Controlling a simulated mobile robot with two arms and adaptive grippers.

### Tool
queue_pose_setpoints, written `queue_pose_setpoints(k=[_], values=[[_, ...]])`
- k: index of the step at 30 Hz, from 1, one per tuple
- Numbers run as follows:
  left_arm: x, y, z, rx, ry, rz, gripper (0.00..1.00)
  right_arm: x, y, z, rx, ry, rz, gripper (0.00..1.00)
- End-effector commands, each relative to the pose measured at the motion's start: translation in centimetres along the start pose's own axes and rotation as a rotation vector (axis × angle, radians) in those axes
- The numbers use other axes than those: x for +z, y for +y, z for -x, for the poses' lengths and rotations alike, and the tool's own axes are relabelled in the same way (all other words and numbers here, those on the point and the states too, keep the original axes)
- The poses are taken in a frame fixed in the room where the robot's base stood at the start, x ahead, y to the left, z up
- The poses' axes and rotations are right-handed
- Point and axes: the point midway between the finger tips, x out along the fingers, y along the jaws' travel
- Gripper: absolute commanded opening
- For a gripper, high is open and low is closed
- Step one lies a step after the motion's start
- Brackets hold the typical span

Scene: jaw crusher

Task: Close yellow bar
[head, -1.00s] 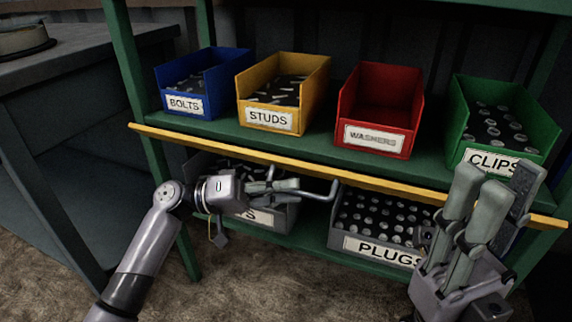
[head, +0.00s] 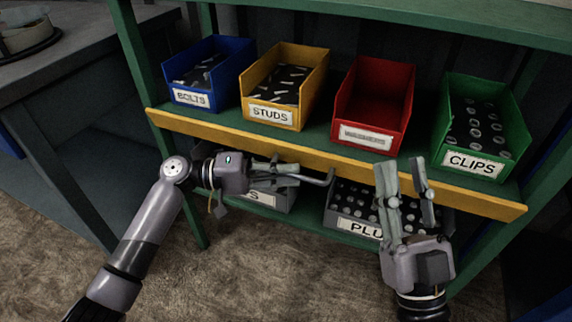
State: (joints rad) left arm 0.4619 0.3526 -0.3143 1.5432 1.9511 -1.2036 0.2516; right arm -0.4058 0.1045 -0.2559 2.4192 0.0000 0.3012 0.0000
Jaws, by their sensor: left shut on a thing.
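The yellow bar (head: 330,159) runs across the front edge of the green shelf, below the upper row of bins, with its broad front face showing. A thin grey bent handle (head: 318,181) shows just under the bar, beside my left fingertips. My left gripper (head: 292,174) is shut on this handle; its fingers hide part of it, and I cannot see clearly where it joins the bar. My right gripper (head: 401,166) points upward in front of the bar's right part, with its fingers apart and nothing between them.
Blue bolts (head: 191,97), yellow studs (head: 271,114), red washers (head: 366,134) and green clips (head: 474,162) bins stand on the shelf above the bar. Grey bins, one of plugs (head: 358,229), sit below. A dark table (head: 75,62) stands at left. The floor in front is clear.

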Motion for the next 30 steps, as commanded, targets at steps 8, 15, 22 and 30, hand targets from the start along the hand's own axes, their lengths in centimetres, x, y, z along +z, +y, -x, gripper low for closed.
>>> queue_pose_setpoints(k=[8, 15, 22, 30], values=[[-0.2, 0.8, -0.1, -0.037, 0.001, 0.09, 0.0, 9.0, 1.4, 2.6, 0.027, -0.558, 0.022, 0.3], [-0.4, 1.1, -0.1, -0.067, 0.0, 0.162, 0.0, 14.1, 2.5, 9.2, 0.056, -1.01, 0.031, 0.3], [-0.5, 1.2, -0.2, -0.09, 0.0, 0.216, 0.0, 15.6, 3.3, 15.9, 0.082, -1.351, 0.031, 0.3], [-0.6, 1.2, -0.3, -0.105, 0.0, 0.254, 0.0, 15.2, 3.6, 20.9, 0.101, -1.586, 0.027, 0.3]])
